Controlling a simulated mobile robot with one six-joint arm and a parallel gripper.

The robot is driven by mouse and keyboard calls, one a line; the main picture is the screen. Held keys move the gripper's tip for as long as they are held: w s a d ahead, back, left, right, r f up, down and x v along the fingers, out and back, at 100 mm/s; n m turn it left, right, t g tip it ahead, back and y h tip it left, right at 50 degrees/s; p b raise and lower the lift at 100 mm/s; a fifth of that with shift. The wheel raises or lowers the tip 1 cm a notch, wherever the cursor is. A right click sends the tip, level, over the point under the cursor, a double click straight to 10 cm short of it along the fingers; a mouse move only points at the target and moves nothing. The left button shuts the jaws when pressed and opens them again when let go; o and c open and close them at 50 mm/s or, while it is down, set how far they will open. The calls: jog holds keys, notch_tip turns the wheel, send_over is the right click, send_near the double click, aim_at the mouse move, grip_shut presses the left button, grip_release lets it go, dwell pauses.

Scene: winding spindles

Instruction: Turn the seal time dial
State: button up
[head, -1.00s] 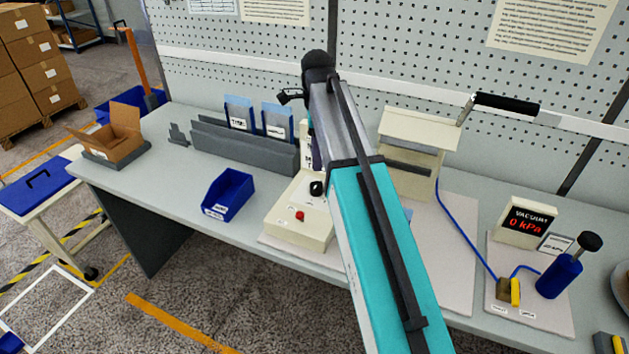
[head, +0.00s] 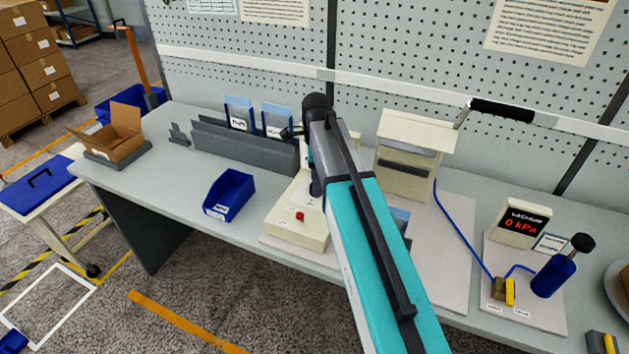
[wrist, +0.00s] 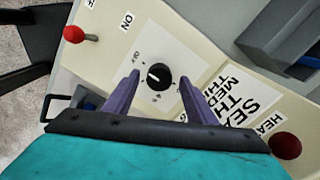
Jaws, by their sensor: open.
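The seal time dial, a black round knob with a white pointer mark (wrist: 159,77), sits on a white square plate on the cream control box (head: 290,235). In the wrist view my open gripper (wrist: 155,76) has its two purple fingers on either side of the dial, apart from it. I cannot tell how far above the panel the fingertips are. In the head view my arm hides the dial and most of the gripper; a purple finger shows above the box.
A red-tipped toggle switch (wrist: 74,34) and a dark red knob (wrist: 286,146) flank the dial on the panel. A red button (head: 300,216) shows on the box. A blue bin (head: 230,195) stands left of it, and the cream sealer with a lever (head: 405,178) stands right.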

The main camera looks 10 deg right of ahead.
jog(key=shift+f, duration=0.45)
jog(key=shift+c, duration=0.2)
jog(key=c, duration=1)
jog(key=shift+a, duration=0.1)
